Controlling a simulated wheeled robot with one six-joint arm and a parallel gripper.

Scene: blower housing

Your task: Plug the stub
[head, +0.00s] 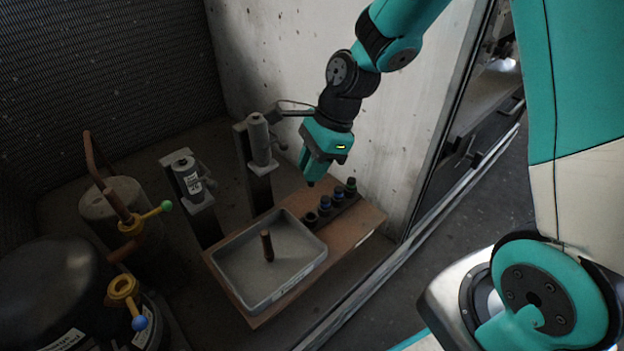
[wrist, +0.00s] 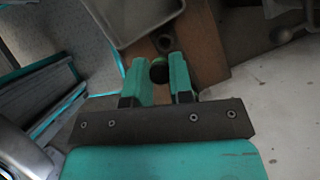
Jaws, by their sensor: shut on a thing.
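A brown, copper-coloured stub (head: 267,246) stands upright in a grey tray (head: 238,284) in the head view. My gripper (head: 311,181) is above the board, up and to the right of the stub and apart from it. Several plugs with dark and blue parts (head: 325,204) stand in a row beside the tray. A dark round ring (wrist: 164,43) shows on the board beyond the fingertips in the wrist view. The stub is not clear in the wrist view.
The tray and row rest on a brown wooden board (head: 358,222). Two grey cylinders on posts (head: 259,140) (head: 187,178) stand behind the tray. Copper pipes with yellow valves (head: 131,226) and a black tank (head: 50,295) are at the left. A concrete wall (head: 285,60) is behind.

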